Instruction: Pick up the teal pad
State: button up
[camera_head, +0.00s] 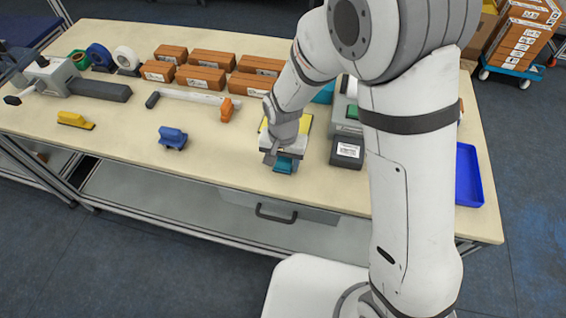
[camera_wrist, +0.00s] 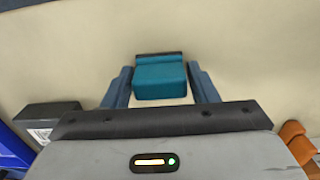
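The teal pad (camera_wrist: 160,80) has a dark strip along its far side. In the wrist view it lies between the two fingers of my gripper (camera_wrist: 160,90), with a narrow gap of table showing on each side. My gripper is open and points down. In the head view my gripper (camera_head: 283,160) is low at the front edge of the table. The teal pad (camera_head: 285,165) shows below it there, partly hidden. I cannot tell the exact height of the fingertips over the table.
A dark box with a white label (camera_head: 347,152) stands to the right, and a blue tray (camera_head: 468,175) lies further right. A blue pad (camera_head: 172,137), yellow pad (camera_head: 74,120) and orange pad (camera_head: 227,110) are to the left. Several brown boxes (camera_head: 200,77) stand behind.

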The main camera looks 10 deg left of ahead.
aim_at(283, 159)
jog(key=c, duration=0.6)
jog(key=shift+c, duration=0.2)
notch_tip(283, 159, up, 10)
jog(key=shift+r+b, duration=0.1)
jog(key=shift+b, duration=0.5)
jog(key=o, duration=0.5)
jog(key=shift+c, duration=0.2)
jog(key=c, duration=0.5)
